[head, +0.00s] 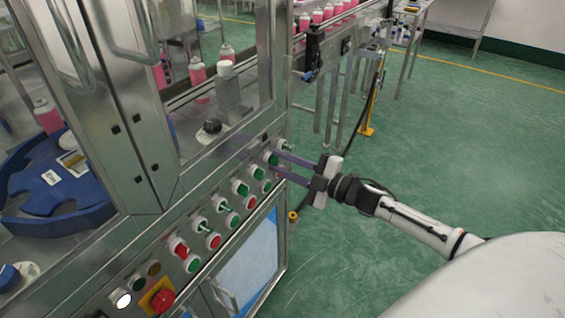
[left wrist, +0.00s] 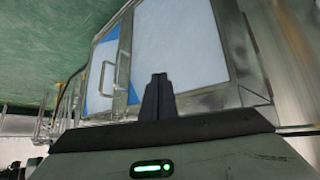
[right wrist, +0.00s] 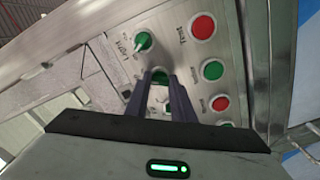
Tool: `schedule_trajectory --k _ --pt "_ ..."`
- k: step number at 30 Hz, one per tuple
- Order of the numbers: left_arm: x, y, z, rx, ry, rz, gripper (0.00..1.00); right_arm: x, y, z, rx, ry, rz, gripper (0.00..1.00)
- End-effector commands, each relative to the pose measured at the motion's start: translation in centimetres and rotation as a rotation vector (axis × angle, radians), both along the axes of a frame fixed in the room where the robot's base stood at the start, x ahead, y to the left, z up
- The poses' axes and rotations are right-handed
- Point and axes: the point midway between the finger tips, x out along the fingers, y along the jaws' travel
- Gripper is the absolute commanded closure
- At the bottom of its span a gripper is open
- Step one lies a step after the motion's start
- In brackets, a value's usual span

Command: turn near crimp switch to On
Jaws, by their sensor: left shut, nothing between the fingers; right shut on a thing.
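The control panel (head: 222,208) on the machine front carries rows of red and green buttons and switches. My right gripper (head: 276,162) reaches in from the right, its fingertips at the panel's far upper end. In the right wrist view its fingers close on a green switch knob (right wrist: 159,74), partly hidden between them. The knob's label and exact setting are hidden, so I cannot tell which switch it is. My left gripper (left wrist: 159,78) is shut and empty, facing the lower cabinet doors; it does not show in the head view.
A green knob labelled Light (right wrist: 142,41) and a red button labelled Test (right wrist: 203,27) sit close by the right fingers. A red emergency stop (head: 162,298) is at the panel's near end. A cabinet handle (left wrist: 104,74) sticks out. Green floor (head: 440,130) to the right is open.

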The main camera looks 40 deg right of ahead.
Motion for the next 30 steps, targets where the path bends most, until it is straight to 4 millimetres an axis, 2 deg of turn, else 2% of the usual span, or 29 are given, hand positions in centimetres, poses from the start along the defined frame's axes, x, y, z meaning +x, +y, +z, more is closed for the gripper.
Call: schedule_trajectory --k 3,4,7,15,19,30 --pt "0.0 0.0 0.0 0.000 -0.001 0.000 1.00 0.0 0.0 0.0 0.004 0.001 -0.001 1.00" --pt "0.0 0.0 0.0 0.000 -0.001 0.000 1.00 0.0 0.0 0.0 0.004 0.001 -0.001 0.75" --pt "0.1 0.0 0.0 -0.001 -0.002 -0.001 1.00 0.0 0.0 0.0 0.003 0.000 -0.001 0.59" --pt "0.1 0.0 0.1 -0.001 -0.003 -0.001 1.00 0.0 0.0 0.0 0.001 0.000 0.000 0.59" --pt "0.1 0.0 0.0 -0.001 -0.003 0.000 1.00 -0.7 -0.3 -0.2 0.001 0.003 -0.001 0.59" --pt "0.1 0.0 -0.2 -0.001 -0.003 0.000 1.00 -6.5 -2.6 -0.2 0.001 0.004 0.000 0.59"
